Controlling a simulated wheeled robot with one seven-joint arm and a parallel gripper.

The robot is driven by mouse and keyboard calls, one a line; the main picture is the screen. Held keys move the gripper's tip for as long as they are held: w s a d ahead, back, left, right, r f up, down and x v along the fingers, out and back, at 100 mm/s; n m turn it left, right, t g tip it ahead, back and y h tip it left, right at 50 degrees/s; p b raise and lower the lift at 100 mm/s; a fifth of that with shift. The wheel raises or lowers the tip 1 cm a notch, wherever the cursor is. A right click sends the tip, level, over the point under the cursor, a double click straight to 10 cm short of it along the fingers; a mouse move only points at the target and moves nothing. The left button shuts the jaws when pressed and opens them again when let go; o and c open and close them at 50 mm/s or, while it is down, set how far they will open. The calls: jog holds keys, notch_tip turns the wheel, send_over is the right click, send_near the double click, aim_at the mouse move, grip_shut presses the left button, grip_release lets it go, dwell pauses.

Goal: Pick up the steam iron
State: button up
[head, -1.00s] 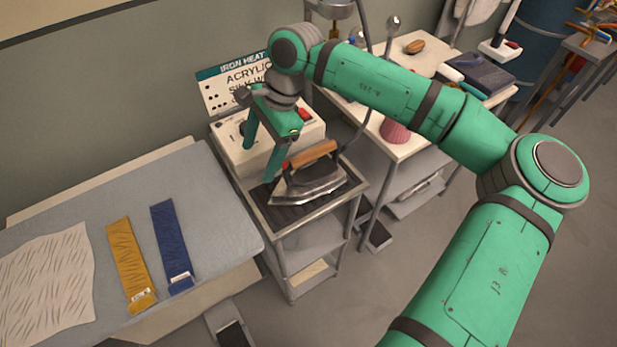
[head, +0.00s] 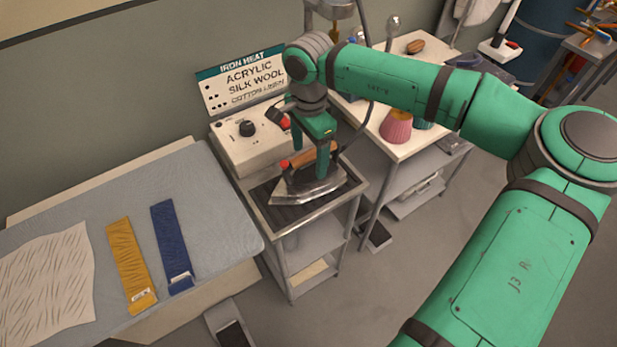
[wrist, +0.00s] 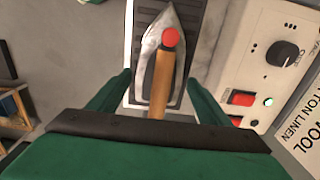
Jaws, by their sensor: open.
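The steam iron (head: 312,189) rests on the dark pad of a small metal stand, its silver soleplate down and its tip pointing left. Its wooden handle is partly hidden behind my gripper in the head view. My gripper (head: 311,164) is open and points down over the handle, with one finger on the near side and one on the far side. In the wrist view the iron (wrist: 157,50) shows its orange-brown handle and red knob between the fingers of my gripper (wrist: 160,88). The fingers look apart from the handle.
A white control box (head: 236,150) with a dial stands behind the iron, under an iron heat sign (head: 240,80). An ironing table (head: 80,215) with yellow and blue strips is at left. A white table (head: 405,145) with a pink cone is at right.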

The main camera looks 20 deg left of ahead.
aim_at(309, 163)
notch_tip(309, 163, down, 5)
jog(key=shift+a, duration=0.1)
jog(key=shift+w+r, duration=0.1)
grip_shut()
dwell(0.3)
jog(key=shift+r, duration=0.5)
notch_tip(309, 163, up, 2)
jog(key=shift+w+r, duration=0.1)
jog(key=shift+r, duration=0.05)
jog(key=s+d+r, duration=0.4)
jog(key=s+r, duration=0.5)
jog(key=s, duration=0.4)
jog(key=shift+s+r, duration=0.35)
